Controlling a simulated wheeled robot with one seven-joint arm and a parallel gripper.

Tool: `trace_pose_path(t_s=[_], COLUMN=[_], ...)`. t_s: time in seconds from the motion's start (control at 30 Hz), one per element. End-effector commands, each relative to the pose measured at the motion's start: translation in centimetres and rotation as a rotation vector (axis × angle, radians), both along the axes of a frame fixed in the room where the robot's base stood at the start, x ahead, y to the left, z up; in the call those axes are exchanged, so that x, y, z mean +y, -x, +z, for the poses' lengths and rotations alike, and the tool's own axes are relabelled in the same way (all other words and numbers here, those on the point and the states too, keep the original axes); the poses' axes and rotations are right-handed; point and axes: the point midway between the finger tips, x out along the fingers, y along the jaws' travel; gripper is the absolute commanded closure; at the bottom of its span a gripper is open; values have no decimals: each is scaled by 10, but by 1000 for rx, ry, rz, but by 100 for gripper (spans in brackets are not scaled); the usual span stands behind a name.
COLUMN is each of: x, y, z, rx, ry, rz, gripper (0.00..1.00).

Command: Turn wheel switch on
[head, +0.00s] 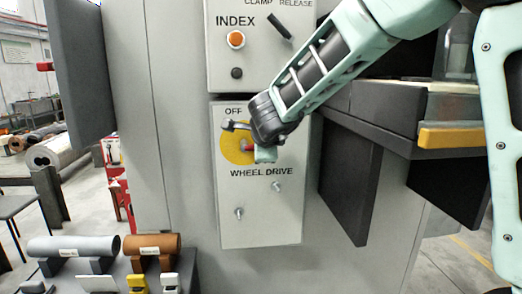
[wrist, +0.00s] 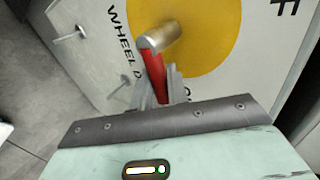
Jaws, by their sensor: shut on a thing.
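The wheel drive switch is a yellow disc (head: 228,150) on a light grey panel (head: 261,212), with "OFF" printed at its upper left and "WHEEL DRIVE" below. Its red handle (wrist: 154,75) has a metal hub (wrist: 164,38) over the disc, clear in the wrist view. My gripper (wrist: 156,92) is shut on the outer end of the red handle. In the head view my gripper (head: 250,150) and wrist cover the right part of the disc and most of the handle. Any label at the upper right is hidden there.
An upper panel (head: 223,55) marked "INDEX" has an orange button (head: 236,39), a black knob and a black lever. Two metal pegs stick out below the switch. A dark plate (head: 348,190) juts out at right. A low bench with rollers (head: 152,244) stands at lower left.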

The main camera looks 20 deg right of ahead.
Motion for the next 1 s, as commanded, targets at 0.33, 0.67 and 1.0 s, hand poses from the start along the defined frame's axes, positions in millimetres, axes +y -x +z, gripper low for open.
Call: trace_pose_path(t_s=[0.33, 0.67, 1.0], x=[1, 0, 11], y=[0, 0, 33], z=[-1, 0, 26], rx=[1, 0, -4], ry=[-5, -2, -5], rz=[1, 0, 1], gripper=[100, 64, 64])
